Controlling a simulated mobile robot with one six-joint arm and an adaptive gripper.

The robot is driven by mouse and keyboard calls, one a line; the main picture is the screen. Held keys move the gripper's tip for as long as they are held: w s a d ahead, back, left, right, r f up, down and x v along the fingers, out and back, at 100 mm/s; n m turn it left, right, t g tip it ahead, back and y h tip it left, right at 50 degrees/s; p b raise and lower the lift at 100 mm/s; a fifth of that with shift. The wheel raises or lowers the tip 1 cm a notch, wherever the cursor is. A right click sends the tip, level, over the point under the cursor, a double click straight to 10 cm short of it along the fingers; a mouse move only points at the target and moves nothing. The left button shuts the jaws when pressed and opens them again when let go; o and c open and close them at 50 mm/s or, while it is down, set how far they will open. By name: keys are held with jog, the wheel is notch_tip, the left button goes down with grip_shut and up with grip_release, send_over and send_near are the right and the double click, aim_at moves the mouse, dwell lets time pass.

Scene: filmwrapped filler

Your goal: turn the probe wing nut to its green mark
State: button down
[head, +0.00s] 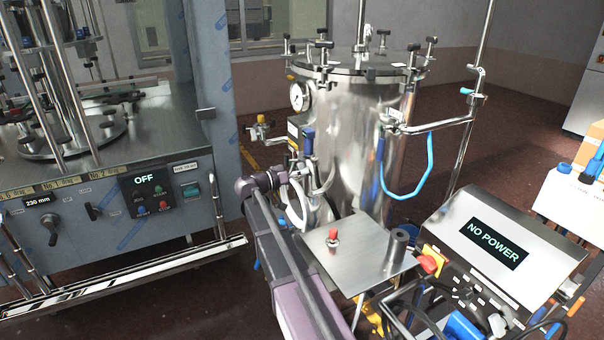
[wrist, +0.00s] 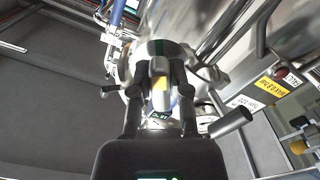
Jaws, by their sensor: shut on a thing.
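In the wrist view my gripper (wrist: 160,78) points at a round metal fitting (wrist: 133,65), its two dark fingers on either side of a small pale piece with a yellow-orange part, the wing nut (wrist: 160,93). The fingers are shut on it. A dark green patch (wrist: 158,47) lies just beyond the fingertips; I cannot tell whether it is the green mark. In the head view my arm reaches to the lower left side of the steel tank (head: 350,140). The fingertips and the wing nut cannot be made out there.
A dark-handled lever (wrist: 230,122) sticks out to the right of my gripper in the wrist view. The tank has a gauge (head: 299,97) and a blue hose (head: 430,165). A steel plate with a red knob (head: 333,235) and a NO POWER box (head: 495,243) stand in front.

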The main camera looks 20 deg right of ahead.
jog(key=c, duration=0.6)
grip_release()
jog(key=shift+s+a, duration=0.2)
jog(key=shift+a, duration=5.8)
